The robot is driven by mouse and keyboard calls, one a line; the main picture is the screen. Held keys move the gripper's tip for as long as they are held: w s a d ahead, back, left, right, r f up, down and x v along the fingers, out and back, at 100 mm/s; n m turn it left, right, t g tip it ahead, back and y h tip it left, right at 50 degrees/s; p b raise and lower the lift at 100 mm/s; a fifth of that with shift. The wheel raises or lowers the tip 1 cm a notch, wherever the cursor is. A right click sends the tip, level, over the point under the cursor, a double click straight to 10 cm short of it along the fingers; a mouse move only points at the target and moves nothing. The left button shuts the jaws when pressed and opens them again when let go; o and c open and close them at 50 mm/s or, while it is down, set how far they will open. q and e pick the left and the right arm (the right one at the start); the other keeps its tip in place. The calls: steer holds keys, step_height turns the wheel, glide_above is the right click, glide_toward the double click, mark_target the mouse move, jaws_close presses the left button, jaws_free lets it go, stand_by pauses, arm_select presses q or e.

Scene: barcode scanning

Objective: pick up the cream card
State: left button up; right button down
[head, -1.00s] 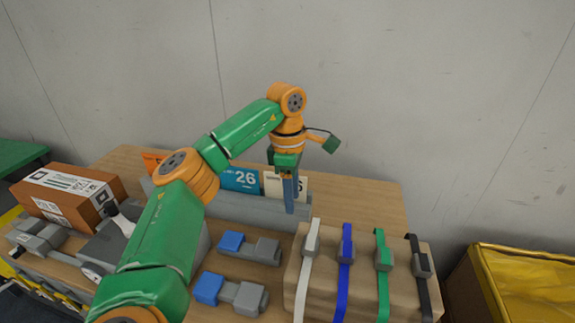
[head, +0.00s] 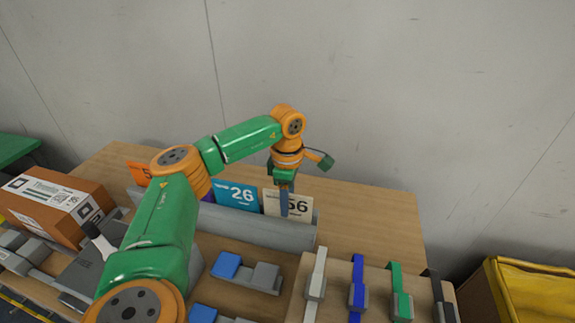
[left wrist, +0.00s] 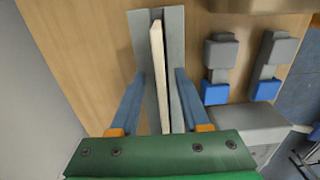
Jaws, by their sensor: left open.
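The cream card (head: 301,206) stands upright in the long grey holder (head: 240,223), at its right end, with part of its printed number showing. My left gripper (head: 284,208) points down at the card, and one blue finger covers part of its face. In the left wrist view the gripper (left wrist: 160,98) is open. The thin edge of the cream card (left wrist: 157,60) lies between the two fingers, with a visible gap on each side. My right gripper is in neither view.
A blue card (head: 236,195) stands close to the left in the same holder, and an orange card (head: 139,173) is farther left. A brown box (head: 50,205) sits at the left. A block with coloured straps (head: 357,285) is at front right. The table behind the holder is clear.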

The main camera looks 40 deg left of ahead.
arm_select(q)
steer(key=shift+s+d+r, duration=0.1)
jaws_close()
